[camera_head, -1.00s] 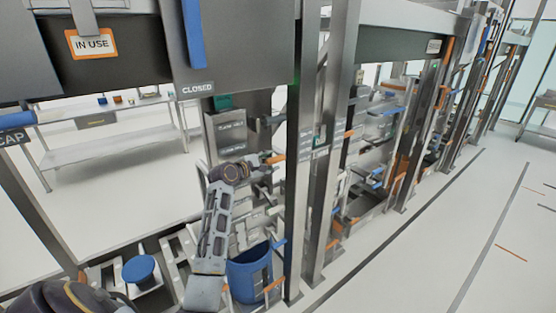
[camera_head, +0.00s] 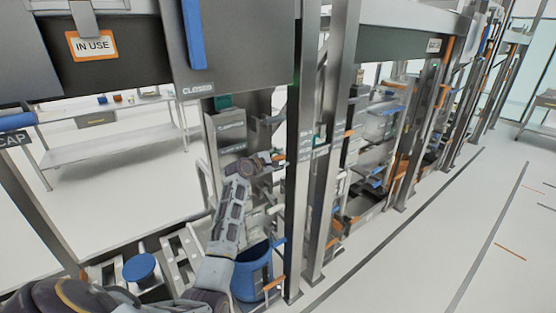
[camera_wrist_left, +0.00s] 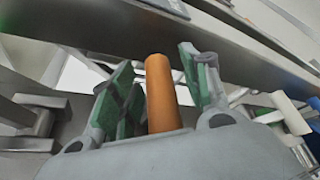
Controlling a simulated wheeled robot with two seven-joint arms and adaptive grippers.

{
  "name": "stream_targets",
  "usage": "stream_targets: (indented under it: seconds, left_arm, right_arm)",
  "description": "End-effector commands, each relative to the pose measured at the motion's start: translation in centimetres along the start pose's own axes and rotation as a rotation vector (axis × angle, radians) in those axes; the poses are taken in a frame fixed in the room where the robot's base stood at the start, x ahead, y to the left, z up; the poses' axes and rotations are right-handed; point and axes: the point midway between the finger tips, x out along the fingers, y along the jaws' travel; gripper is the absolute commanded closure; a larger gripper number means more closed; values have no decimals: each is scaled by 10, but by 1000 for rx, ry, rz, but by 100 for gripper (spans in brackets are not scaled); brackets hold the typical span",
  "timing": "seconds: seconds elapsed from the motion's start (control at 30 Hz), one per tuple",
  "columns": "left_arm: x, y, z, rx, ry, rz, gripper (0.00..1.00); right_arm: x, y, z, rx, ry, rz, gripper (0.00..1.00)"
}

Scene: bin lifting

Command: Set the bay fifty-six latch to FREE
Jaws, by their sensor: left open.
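My left gripper (camera_wrist_left: 156,62) is open in the left wrist view, with its two green-padded fingers on either side of an orange cylindrical handle (camera_wrist_left: 162,90). I cannot tell whether the fingers touch it. In the head view my left gripper (camera_head: 268,164) is small, at the rack beside the dark upright, and mostly hidden by its own wrist. A bit of orange (camera_head: 279,158) shows at its tip. No label that reads fifty-six is legible, so I cannot tell which bay this handle belongs to. My right gripper is not in view.
A dark steel post (camera_head: 313,170) stands just right of my left gripper. A blue bin (camera_head: 252,272) sits below it. A panel with an IN USE sign (camera_head: 90,44) and a CLOSED label (camera_head: 198,89) is above left.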

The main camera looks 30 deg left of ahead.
Motion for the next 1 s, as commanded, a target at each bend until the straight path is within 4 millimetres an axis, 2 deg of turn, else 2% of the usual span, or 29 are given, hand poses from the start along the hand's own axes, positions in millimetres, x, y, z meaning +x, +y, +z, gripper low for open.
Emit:
stream_targets:
  seconds: [0.2, 0.57, 1.0]
  left_arm:
    - [0, 0, 0, 0, 0, 0, 55]
    - [0, 0, 0, 0, 0, 0, 100]
    - [0, -4, -1, 15, 0, 6, 100]
  right_arm:
    - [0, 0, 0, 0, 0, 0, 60]
    - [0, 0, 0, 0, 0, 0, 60]
    - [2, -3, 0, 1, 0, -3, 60]
